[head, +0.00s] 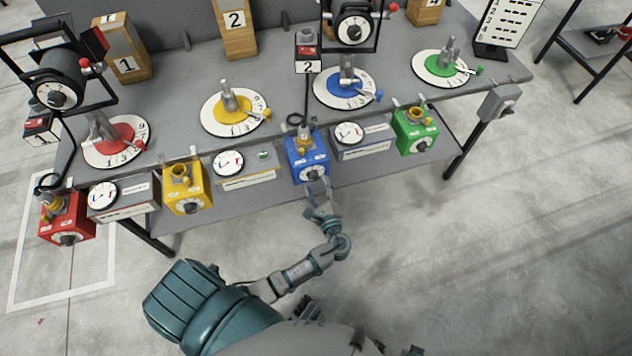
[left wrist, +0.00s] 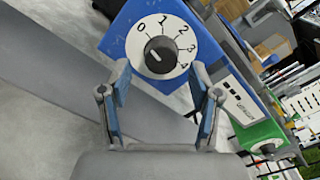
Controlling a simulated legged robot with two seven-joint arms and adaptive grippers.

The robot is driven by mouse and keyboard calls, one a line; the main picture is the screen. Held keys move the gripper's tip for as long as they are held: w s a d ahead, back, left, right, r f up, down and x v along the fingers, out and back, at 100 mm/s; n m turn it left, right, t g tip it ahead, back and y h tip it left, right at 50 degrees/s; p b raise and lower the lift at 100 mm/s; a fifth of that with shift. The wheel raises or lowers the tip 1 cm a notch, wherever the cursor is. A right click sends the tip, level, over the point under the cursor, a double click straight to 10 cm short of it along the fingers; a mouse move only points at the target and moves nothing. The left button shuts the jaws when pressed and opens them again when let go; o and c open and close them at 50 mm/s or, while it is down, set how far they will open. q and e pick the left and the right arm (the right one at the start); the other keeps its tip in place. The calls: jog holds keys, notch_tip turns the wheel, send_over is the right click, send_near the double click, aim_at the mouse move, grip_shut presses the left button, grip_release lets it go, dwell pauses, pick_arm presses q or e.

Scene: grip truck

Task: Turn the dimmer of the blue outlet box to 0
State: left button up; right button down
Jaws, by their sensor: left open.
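The blue outlet box (head: 303,153) hangs at the front edge of the bench, in the middle of the head view. Its dimmer (head: 313,174) is a dark round knob on a white dial on the front face. In the left wrist view the dimmer knob (left wrist: 160,54) sits on the dial with the numbers 0 to 4 around it. A small light mark shows on the knob; its exact setting is hard to tell. My left gripper (head: 319,187) is open just in front of the dial. In the left wrist view its fingers (left wrist: 161,76) stand apart, below and either side of the knob, not closed on it. My right gripper is not in view.
Yellow (head: 186,188), red (head: 66,218) and green (head: 415,130) outlet boxes hang along the same bench edge. Grey meter boxes (head: 362,140) sit between them. A black cable runs up from a plug on the blue box. The floor in front is clear.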

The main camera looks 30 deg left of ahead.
pick_arm(q)
jog(key=v, duration=1)
jog(key=shift+f, duration=0.1)
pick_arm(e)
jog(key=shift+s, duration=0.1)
pick_arm(q)
jog(key=s+a+f+n+g+h+p, duration=0.1)
jog(key=s+f+n+g+h, duration=0.3)
jog(key=f, duration=0.7)
jog(key=s+a+f+n+g+h+p, duration=0.1)
jog(key=s+a+f+g+h+p, duration=0.15)
jog(key=s+f, duration=0.55)
jog(key=s+d+f+n+g+h, duration=0.3)
jog(key=s+f+n+h, duration=0.4)
jog(key=s+f+n, duration=0.3)
jog(key=s+f, duration=0.1)
jog(key=s, duration=0.1)
jog(key=shift+s+f+n+p, duration=0.25)
jog(key=shift+s+n+p, duration=0.05)
jog(key=shift+n+p, duration=0.1)
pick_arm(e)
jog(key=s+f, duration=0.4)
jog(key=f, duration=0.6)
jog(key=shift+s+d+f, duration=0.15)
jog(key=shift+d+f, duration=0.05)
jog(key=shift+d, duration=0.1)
